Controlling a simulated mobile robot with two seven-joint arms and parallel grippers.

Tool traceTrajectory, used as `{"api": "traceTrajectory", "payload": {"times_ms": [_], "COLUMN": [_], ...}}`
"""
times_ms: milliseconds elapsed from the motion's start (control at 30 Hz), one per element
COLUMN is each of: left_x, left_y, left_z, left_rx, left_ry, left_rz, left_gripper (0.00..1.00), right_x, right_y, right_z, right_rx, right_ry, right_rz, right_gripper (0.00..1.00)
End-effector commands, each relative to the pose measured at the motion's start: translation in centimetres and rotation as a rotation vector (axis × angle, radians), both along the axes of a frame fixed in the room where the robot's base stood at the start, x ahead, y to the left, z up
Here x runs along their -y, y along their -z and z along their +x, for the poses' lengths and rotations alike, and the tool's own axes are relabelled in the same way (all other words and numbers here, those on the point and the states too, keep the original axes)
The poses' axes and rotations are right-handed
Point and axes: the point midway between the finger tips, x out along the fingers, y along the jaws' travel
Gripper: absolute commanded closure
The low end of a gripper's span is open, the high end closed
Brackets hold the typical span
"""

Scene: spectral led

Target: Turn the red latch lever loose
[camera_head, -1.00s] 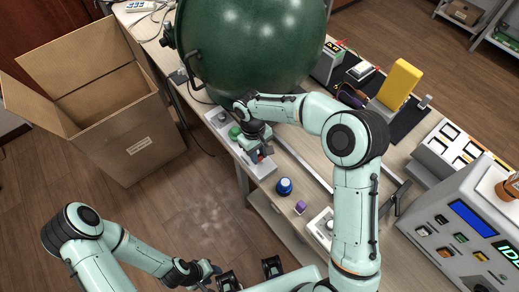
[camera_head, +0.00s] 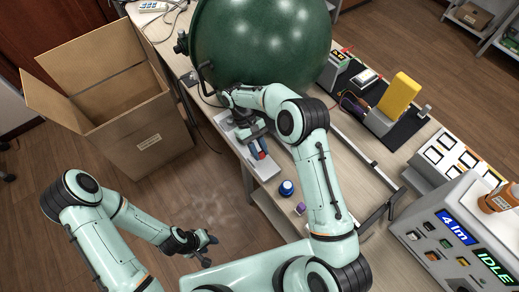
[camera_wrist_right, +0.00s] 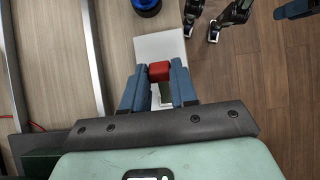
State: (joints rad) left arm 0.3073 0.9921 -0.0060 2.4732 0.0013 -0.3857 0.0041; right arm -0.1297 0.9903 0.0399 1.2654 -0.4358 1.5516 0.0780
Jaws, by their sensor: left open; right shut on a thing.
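The red latch lever (camera_wrist_right: 159,70) shows as a small red block between the blue fingertips of my right gripper (camera_wrist_right: 156,78) in the right wrist view. The fingers are shut on it, over a pale plate (camera_wrist_right: 160,44). In the head view the lever (camera_head: 262,155) is a small red spot at the tip of my right gripper (camera_head: 258,150), near the table's left edge. Fingers and arm hide the lever's base. My left gripper (camera_head: 208,248) is open and empty, over the floor to the lower left.
A big green sphere (camera_head: 260,45) stands behind my right arm. An open cardboard box (camera_head: 145,135) stands left of the table. A console (camera_head: 445,245) reading IDLE is at right.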

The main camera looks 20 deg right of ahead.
Motion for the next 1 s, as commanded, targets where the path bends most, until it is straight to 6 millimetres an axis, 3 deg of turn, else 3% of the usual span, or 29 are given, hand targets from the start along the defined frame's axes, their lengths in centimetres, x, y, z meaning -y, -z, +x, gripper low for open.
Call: {"api": "traceTrajectory", "payload": {"times_ms": [233,267,300,333,733,867,1000], "left_x": [0.0,0.0,0.0,0.0,0.0,0.0,0.0], "left_y": [0.0,0.0,0.0,0.0,0.0,0.0,0.0], "left_z": [0.0,0.0,0.0,0.0,0.0,0.0,0.0], "left_rx": [0.001,0.001,0.001,0.001,0.0,0.0,0.0], "left_ry": [0.0,0.0,0.0,0.0,0.0,0.0,0.0], "left_rz": [0.0,0.0,0.0,0.0,0.0,0.0,0.0], "left_gripper": [0.57,0.57,0.57,0.57,0.57,0.57,0.57], "right_x": [0.0,0.0,0.0,0.0,0.0,0.0,0.0], "right_y": [-0.2,-0.2,-0.2,-0.2,-0.8,-2.8,-6.2], "right_z": [0.2,0.2,0.2,0.2,0.1,0.1,0.1], "right_rx": [0.008,0.008,0.008,0.006,0.005,0.007,0.009], "right_ry": [0.0,0.0,0.0,0.001,0.001,0.001,0.0], "right_rz": [0.0,0.0,0.0,0.0,0.001,0.002,0.001], "right_gripper": [1.0,0.66,0.53,0.47,0.47,0.47,0.47]}}
